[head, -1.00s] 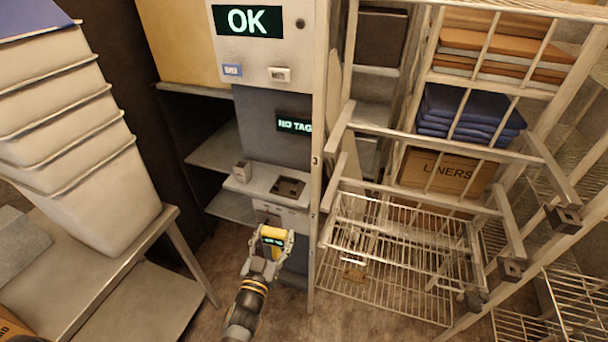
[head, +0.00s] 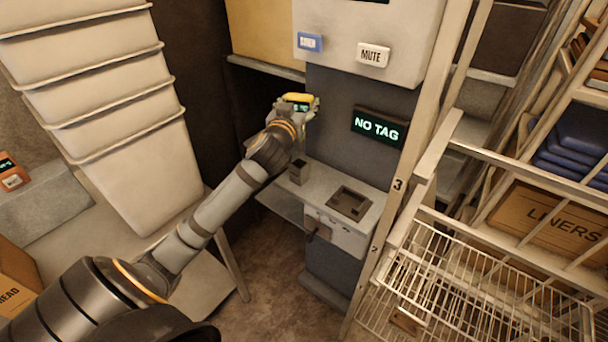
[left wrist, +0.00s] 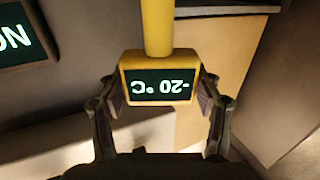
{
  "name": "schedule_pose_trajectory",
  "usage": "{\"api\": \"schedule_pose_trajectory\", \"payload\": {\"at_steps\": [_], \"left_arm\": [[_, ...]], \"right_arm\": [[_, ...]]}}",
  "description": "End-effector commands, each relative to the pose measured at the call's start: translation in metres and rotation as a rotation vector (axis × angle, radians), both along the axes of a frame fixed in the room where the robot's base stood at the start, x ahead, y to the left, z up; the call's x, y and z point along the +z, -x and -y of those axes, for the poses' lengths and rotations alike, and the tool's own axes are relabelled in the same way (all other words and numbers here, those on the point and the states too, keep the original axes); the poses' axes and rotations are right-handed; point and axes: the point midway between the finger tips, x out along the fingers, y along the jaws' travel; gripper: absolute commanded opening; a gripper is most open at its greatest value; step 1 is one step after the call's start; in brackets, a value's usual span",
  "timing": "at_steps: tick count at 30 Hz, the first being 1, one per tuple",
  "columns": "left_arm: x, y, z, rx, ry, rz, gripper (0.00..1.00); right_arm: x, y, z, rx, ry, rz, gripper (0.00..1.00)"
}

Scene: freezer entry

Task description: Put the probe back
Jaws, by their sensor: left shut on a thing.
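The probe (head: 298,98) has a yellow body with a small dark display. In the left wrist view the probe (left wrist: 160,67) shows "-20 °C" upside down, and its yellow shaft runs up out of the picture. My left gripper (head: 297,108) is shut on the probe's body, with one finger on each side, and holds it in the air. A small grey upright block with a dark top (head: 298,172) stands on the left part of the pale ledge (head: 325,186), below the held probe and apart from it. My right gripper is not in view.
A dark square pad (head: 349,202) lies on the ledge. A "NO TAG" display (head: 377,128) and a "MUTE" button (head: 373,56) are on the panel behind. A metal post and wire rack (head: 470,285) stand right. Stacked white bins (head: 120,110) stand left.

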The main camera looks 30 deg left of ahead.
Motion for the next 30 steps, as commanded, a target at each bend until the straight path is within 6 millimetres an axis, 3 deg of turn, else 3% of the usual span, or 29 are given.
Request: {"api": "schedule_pose_trajectory", "payload": {"at_steps": [3,9,13,17,22,30], "left_arm": [[-0.005,0.000,0.000,-0.001,0.001,-0.001,0.04],[-0.047,0.001,0.001,-0.001,0.002,-0.005,0.04],[-0.061,0.001,0.000,0.000,0.000,-0.001,0.04],[-0.065,0.000,0.001,-0.001,0.000,0.000,0.04],[-0.093,0.001,0.001,0.000,0.000,-0.002,0.04],[-0.100,0.001,0.001,-0.002,-0.002,0.000,0.04]], "right_arm": [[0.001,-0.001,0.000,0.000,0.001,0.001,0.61],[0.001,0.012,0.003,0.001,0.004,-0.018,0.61],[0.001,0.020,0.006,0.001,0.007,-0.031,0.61],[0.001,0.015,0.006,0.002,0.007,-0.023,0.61],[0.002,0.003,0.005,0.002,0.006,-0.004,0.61],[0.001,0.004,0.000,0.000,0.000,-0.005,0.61]]}}
